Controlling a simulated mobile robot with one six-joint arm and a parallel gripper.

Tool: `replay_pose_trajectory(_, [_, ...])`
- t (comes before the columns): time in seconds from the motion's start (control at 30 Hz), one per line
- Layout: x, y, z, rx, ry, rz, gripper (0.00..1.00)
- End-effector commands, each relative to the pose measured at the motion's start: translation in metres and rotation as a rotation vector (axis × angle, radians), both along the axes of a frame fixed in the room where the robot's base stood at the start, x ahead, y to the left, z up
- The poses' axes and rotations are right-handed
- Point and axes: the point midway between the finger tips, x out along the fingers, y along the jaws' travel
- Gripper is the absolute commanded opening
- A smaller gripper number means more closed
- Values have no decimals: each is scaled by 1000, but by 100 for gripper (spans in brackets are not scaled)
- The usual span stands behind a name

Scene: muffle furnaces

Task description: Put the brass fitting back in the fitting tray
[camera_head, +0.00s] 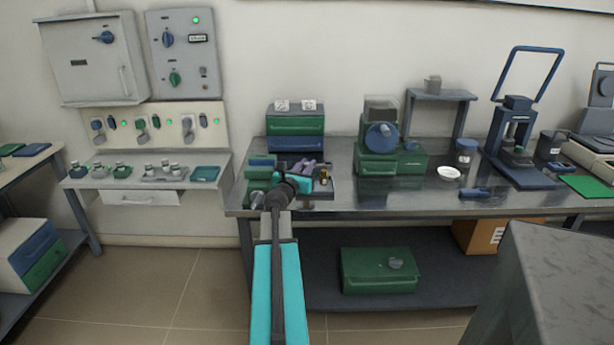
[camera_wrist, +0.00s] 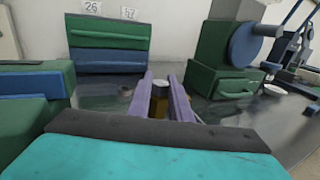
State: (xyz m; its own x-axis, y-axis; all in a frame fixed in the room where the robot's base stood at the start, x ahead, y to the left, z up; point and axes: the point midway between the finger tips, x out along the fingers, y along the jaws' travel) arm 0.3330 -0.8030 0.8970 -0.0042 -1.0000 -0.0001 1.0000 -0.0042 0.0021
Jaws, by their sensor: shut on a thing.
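My gripper (camera_wrist: 160,98) has purple fingers, seen over the left end of the steel bench in the head view (camera_head: 312,168). It is shut on the brass fitting (camera_wrist: 159,107), which shows as a small brass and dark piece between the fingers. The brass also shows in the head view (camera_head: 324,178), close above or at the bench top; I cannot tell if it touches. No tray can be told for sure as the fitting tray. A grey tray (camera_head: 178,179) with several small metal pieces stands on the left wall shelf. My arm hides part of the bench's left end.
A green and blue drawer unit (camera_head: 296,124) stands behind my gripper, with green and blue blocks (camera_head: 259,172) to its left. A green machine with a blue dial (camera_head: 380,137) stands to the right. The steel bench top (camera_head: 410,195) is clear in front of that machine.

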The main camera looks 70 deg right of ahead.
Motion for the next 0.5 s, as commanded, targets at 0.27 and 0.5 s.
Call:
replay_pose_trajectory(0.27, [0, 0, -22, 1, 2, 0, 0])
replay_pose_trajectory(0.5, [0, 0, -39, 0, 0, 0, 0])
